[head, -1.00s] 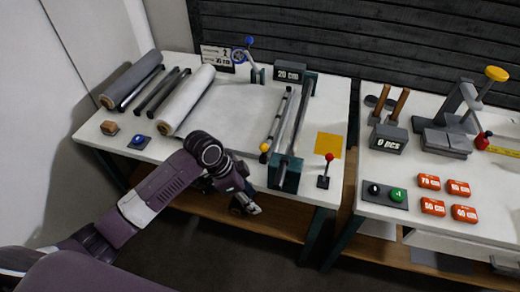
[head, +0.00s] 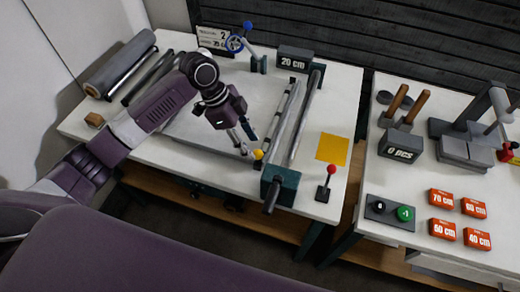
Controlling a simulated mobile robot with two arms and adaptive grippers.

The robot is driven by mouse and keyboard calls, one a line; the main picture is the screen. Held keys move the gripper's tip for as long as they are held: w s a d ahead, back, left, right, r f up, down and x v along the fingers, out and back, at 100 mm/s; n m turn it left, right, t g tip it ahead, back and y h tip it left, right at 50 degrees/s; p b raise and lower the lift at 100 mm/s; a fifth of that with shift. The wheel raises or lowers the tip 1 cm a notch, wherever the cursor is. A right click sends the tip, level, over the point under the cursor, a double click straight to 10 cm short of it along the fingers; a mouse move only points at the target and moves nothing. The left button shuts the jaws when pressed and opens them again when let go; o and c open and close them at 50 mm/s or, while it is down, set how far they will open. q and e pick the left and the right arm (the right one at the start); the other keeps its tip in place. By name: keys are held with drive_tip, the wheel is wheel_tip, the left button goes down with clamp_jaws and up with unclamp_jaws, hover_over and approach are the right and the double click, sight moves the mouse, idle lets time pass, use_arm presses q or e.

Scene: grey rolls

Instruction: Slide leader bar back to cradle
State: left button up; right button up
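The leader bar (head: 281,112) is a thin grey bar lying across the right part of the left table, with a yellow knob (head: 258,155) at its near end. My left gripper (head: 248,146) is just left of and above the yellow knob, pointing down. Its two fingers look parted, and nothing shows between them. I cannot tell whether a fingertip touches the knob. Two dark parallel rails (head: 153,74) lie at the left, partly hidden by my arm; I cannot tell whether they are the cradle. My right gripper is not in view.
A thicker roller (head: 305,115) with dark green end blocks stands just right of the bar. A red-knobbed lever (head: 327,185) and yellow sheet (head: 332,149) are further right. A grey roll (head: 120,62) lies far left. A blue-knobbed lever (head: 250,45) stands behind.

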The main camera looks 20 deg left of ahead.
sight(255, 154)
use_arm(q)
drive_tip(key=f, duration=0.1)
drive_tip(key=d+f, duration=0.1)
drive_tip(key=s+f, duration=0.1)
drive_tip(key=shift+d+f+p, duration=0.2)
drive_tip(key=shift+d+p, duration=0.2)
drive_tip(key=shift+w+d+f, duration=0.2)
drive_tip(key=shift+w+f, duration=0.05)
drive_tip(key=shift+f, duration=0.35)
drive_tip(key=shift+w+d+f, duration=0.15)
drive_tip(key=shift+w+f, duration=0.05)
drive_tip(key=shift+f, duration=0.4)
drive_tip(key=shift+s, duration=0.1)
drive_tip(key=c, duration=1)
clamp_jaws()
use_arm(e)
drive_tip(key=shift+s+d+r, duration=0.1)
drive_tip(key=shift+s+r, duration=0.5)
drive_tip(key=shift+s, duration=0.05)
